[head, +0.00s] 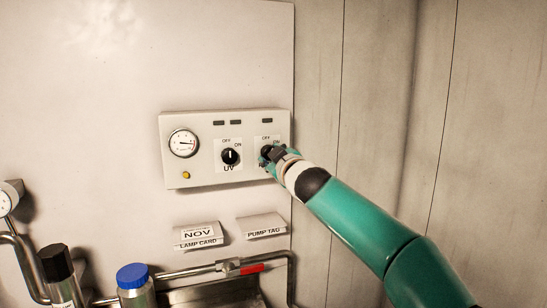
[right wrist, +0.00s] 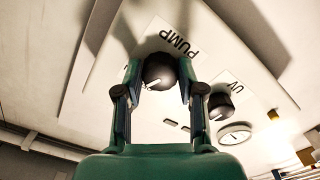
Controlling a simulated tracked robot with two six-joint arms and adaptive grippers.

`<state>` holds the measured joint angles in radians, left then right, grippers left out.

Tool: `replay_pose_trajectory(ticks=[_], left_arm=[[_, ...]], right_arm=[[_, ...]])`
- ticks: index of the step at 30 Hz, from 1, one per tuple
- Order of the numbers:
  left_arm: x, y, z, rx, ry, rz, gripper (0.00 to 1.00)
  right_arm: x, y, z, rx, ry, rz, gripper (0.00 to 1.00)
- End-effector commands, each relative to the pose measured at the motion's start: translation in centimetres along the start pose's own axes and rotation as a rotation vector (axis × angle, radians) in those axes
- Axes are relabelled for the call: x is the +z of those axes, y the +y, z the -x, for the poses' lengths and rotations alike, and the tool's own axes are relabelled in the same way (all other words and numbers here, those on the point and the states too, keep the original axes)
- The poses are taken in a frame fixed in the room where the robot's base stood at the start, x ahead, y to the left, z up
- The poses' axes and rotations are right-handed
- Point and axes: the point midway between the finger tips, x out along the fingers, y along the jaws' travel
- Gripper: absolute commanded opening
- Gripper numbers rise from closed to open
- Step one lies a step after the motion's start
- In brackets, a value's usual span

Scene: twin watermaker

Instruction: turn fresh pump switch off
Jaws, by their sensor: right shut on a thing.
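The fresh pump switch is a round black knob (head: 266,150) at the right of the white control panel (head: 208,178), mostly hidden by my gripper in the head view. In the right wrist view the knob (right wrist: 160,70) sits between my fingers, beside the PUMP label (right wrist: 180,40). Its white mark points to the lower left, away from that label. OFF and ON are printed above it in the head view. My right gripper (head: 272,155) is shut on this knob; its fingers (right wrist: 158,92) flank it in the wrist view. My left gripper is out of view.
The similar UV knob (head: 230,157) is just left, its mark roughly upward. A gauge (head: 183,143) and yellow button (head: 186,175) are farther left. Below are the lamp card (head: 198,235), pump tag (head: 262,226), red-handled valve (head: 250,268) and blue-capped bottle (head: 133,276). The right wall is bare.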

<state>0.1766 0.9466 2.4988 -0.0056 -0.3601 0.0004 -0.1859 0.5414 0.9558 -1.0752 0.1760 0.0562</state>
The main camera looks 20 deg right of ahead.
Motion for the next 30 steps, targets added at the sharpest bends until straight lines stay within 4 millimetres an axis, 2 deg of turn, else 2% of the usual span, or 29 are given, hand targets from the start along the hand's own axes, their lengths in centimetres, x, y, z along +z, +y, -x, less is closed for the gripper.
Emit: replay_pose_trajectory(ticks=[6, 15, 30], left_arm=[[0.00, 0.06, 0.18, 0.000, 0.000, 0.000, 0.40], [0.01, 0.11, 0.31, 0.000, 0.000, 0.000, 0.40], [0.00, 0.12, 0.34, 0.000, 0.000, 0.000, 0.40]], right_arm=[[0.01, -0.13, -0.03, -0.003, -0.001, 0.182, 0.04], [0.04, -0.19, -0.05, -0.004, 0.000, 0.347, 0.04], [0.09, -0.34, -0.08, -0.007, -0.001, 0.401, 0.04]])
